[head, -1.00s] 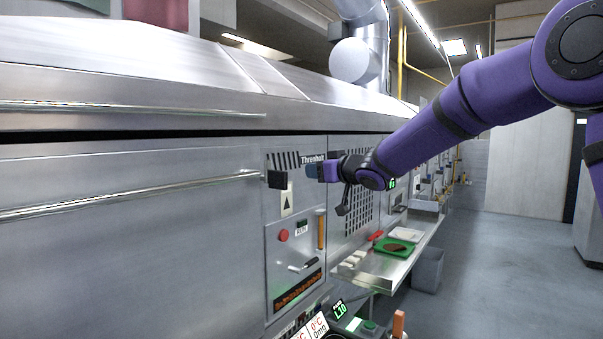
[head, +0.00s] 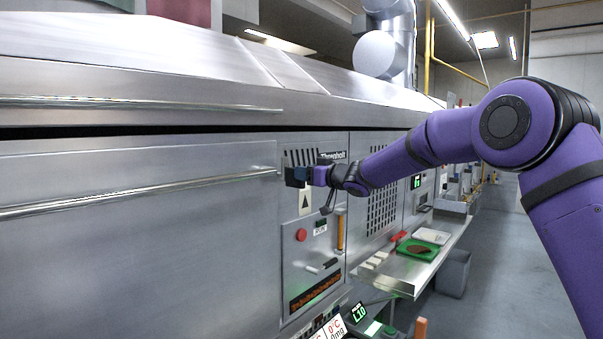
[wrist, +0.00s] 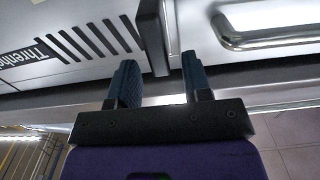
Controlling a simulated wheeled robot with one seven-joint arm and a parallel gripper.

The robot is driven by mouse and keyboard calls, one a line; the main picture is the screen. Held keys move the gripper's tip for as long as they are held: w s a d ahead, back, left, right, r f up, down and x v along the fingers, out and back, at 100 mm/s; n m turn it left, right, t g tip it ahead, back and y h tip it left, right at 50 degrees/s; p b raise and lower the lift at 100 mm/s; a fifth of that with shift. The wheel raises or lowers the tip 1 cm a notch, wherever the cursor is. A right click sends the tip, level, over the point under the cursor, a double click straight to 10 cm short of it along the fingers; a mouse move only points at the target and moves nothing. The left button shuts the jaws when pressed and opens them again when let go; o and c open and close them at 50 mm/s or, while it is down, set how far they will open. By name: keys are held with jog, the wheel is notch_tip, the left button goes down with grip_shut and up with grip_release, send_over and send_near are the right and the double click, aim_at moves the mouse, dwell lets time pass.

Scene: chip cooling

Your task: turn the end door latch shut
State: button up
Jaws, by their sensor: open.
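The end door latch (wrist: 151,35) is a dark flat bar on the steel machine front. In the wrist view it reaches in between the two blue-grey fingers of my gripper (wrist: 159,64). My gripper is open around the latch's near end. The left finger is very close to the latch, and I cannot tell if they touch; a gap shows to the right finger. In the head view my gripper (head: 304,176) is at the dark latch block (head: 291,177), at the upper left of the control panel, and partly covers it.
A long door handle rail (head: 140,192) runs left of the latch; a bright handle end (wrist: 235,38) shows in the wrist view. Below are a red button (head: 301,235), an orange handle (head: 340,233) and a steel shelf with a green tray (head: 432,250). The floor at right is open.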

jog(key=shift+x, duration=1.1)
grip_shut()
jog(key=shift+s+a+n, duration=0.1)
jog(key=shift+n, duration=0.3)
jog(key=shift+s+a+f+n, duration=0.25)
jog(key=shift+f+n, duration=0.15)
jog(key=shift+n, duration=2.45)
jog(key=shift+s+a+f+n, duration=0.15)
jog(key=shift+s+f+n, duration=0.2)
jog(key=shift+n, duration=2.55)
jog(key=shift+s+a+f+n, duration=0.25)
jog(key=shift+f+n, duration=0.15)
jog(key=shift+n, duration=2.45)
